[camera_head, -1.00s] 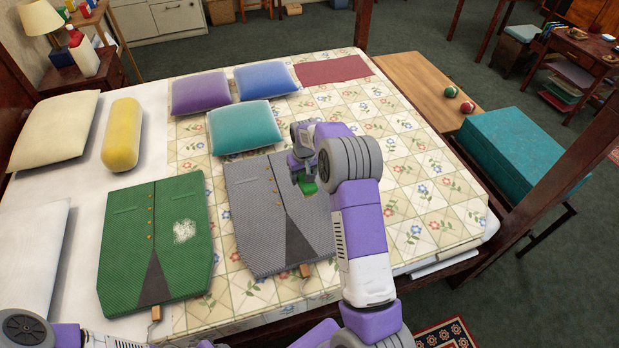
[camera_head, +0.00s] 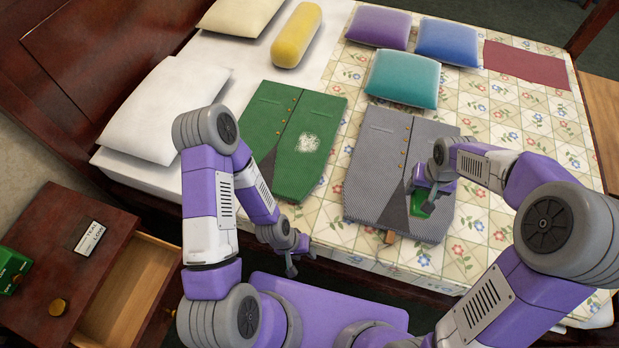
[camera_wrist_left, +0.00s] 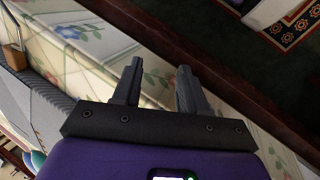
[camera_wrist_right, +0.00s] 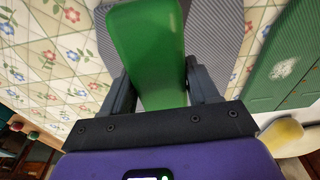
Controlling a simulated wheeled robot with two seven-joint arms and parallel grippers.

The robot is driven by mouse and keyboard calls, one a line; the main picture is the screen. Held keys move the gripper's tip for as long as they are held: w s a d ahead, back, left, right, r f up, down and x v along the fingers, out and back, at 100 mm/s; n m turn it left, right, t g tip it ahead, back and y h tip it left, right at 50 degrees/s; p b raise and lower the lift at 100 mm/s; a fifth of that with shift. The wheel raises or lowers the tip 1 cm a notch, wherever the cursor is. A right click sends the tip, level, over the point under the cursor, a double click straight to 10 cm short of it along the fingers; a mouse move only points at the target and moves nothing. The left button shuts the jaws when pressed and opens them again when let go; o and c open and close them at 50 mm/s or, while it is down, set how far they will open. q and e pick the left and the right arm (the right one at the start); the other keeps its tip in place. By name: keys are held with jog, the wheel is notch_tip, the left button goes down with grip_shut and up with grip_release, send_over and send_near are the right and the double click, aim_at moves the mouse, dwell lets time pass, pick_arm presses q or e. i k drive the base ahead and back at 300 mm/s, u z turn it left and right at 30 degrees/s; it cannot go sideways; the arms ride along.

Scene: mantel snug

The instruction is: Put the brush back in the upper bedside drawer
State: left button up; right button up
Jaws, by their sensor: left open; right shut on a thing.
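The green brush (camera_head: 427,208) is held in my right gripper (camera_head: 425,196), above the grey garment on the bed. In the right wrist view the brush's green body (camera_wrist_right: 146,50) stands between the two fingers, which are shut on it. My left gripper (camera_head: 293,262) is at the near edge of the bed. In the left wrist view its fingers (camera_wrist_left: 157,88) are apart and empty. The bedside cabinet (camera_head: 58,228) stands at lower left with a drawer (camera_head: 128,292) pulled open. The visible part of its wooden inside looks empty; its front is partly hidden by my left arm.
A green garment (camera_head: 285,140) and a grey garment (camera_head: 372,165) lie on the bed. Pillows and cushions (camera_head: 402,78) lie farther back.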

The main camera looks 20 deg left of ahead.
aim_at(146, 300)
jog(key=z, duration=0.5)
jog(key=k, duration=1.95)
jog(key=u, duration=2.55)
jog(key=i, duration=0.5)
jog(key=u, duration=0.1)
